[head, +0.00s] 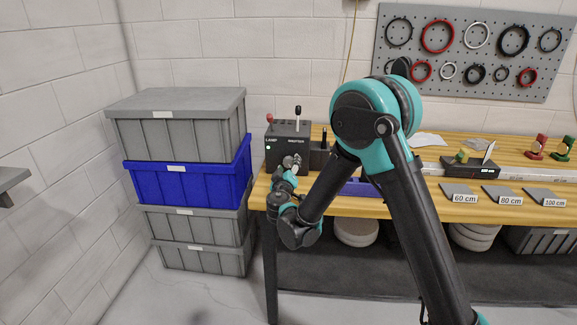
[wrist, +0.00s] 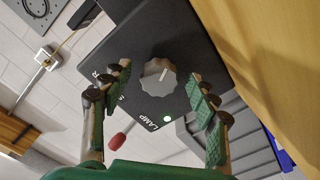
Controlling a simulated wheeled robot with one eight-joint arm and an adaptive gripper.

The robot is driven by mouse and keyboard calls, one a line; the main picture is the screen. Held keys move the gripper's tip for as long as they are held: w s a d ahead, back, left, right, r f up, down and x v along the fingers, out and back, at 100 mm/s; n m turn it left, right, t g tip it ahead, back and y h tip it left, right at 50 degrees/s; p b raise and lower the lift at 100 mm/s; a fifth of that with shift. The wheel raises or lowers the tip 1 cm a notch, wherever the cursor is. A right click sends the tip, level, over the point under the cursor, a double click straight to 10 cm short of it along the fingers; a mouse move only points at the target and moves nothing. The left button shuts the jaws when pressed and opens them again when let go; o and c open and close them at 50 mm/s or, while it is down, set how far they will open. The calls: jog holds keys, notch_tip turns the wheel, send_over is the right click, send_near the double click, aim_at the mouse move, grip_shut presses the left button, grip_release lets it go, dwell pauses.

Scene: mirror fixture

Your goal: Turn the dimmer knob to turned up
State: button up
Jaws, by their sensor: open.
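The dimmer knob (wrist: 158,78) is a dark grey ridged dial with a pale pointer line, on the front of a black box (head: 280,151). A lit green light (wrist: 168,119) and the word LAMP are beside it in the wrist view. My gripper (wrist: 160,76) is open, with one finger on each side of the knob. Gaps show between the fingers and the knob in the wrist view; depth is hard to judge. In the head view my gripper (head: 291,162) is in front of the box and largely hides the knob.
A blue tray (head: 365,188) and a wooden bench (head: 425,210) lie to the right.

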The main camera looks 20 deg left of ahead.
jog(key=v, duration=1.1)
jog(key=shift+s+d, duration=0.15)
jog(key=shift+s, duration=0.05)
jog(key=n, duration=0.3)
jog(key=shift+s, duration=0.3)
jog(key=n, duration=0.4)
jog(key=shift+s+d+n, duration=0.1)
jog(key=shift+s+n, duration=0.2)
jog(key=shift+s, duration=0.1)
jog(key=w+a+n, duration=0.1)
jog(key=w+n, duration=0.3)
jog(key=n, duration=0.2)
jog(key=w+a+n, duration=0.1)
jog(key=w+n, duration=0.4)
jog(key=n, duration=0.2)
jog(key=w+a+n, duration=0.1)
jog(key=w+n, duration=0.3)
jog(key=n, duration=0.2)
jog(key=shift+w+a+r, duration=0.15)
jog(key=shift+w+r, duration=0.05)
jog(key=shift+w, duration=0.15)
jog(key=shift+c, duration=0.4)
